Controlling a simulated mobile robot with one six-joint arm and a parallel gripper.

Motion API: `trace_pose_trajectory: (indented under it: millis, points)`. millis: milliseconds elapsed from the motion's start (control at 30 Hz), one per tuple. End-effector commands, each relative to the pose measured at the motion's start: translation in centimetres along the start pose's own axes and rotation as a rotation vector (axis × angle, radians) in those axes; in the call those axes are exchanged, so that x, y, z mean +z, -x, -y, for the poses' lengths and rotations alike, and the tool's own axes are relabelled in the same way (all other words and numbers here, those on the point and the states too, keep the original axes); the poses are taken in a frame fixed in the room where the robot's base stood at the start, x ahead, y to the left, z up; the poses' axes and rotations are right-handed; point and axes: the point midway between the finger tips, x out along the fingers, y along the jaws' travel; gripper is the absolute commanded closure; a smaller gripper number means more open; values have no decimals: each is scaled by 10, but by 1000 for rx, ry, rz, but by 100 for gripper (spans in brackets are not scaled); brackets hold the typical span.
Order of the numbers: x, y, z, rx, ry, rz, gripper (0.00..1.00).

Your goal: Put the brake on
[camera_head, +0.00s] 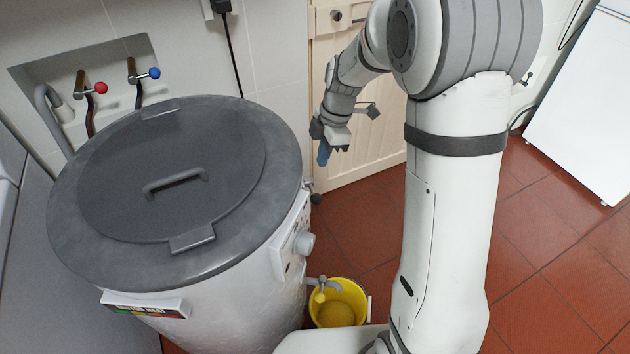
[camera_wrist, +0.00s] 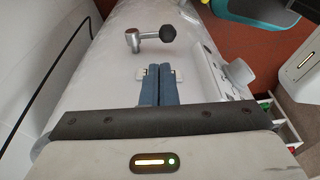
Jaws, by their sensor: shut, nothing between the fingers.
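A short metal lever with a black ball knob (camera_wrist: 168,32) stands out from the white side of the drum in the wrist view, its arm pointing right. Its knob also shows at the drum's right side in the head view (camera_head: 316,198). No label on it can be read, so I cannot tell for sure that it is the brake. My gripper (camera_wrist: 159,70) has its blue fingers shut together and empty, just short of the lever and apart from it. In the head view my gripper (camera_head: 324,155) hangs beyond the drum's right edge, above the lever.
The white drum (camera_head: 215,310) has a grey lid (camera_head: 160,150) and a round knob (camera_head: 305,243) on its front. A yellow bucket (camera_head: 340,305) stands on the red tiles under a tap. A wooden door (camera_head: 375,150) is behind my gripper.

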Motion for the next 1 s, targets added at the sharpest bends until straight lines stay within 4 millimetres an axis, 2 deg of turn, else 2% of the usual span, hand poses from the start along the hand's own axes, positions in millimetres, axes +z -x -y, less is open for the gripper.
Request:
trace_pose_trajectory:
  millis: [167, 400, 600, 733, 1000]
  points:
    - [0, -18, 1, -4, -2, -1, 100]
    - [0, -62, 1, -5, -3, -1, 100]
    - [1, -90, 1, -3, -2, 0, 100]
    - [1, -98, 1, -1, -4, 0, 100]
    - [1, -99, 1, 0, -4, 0, 100]
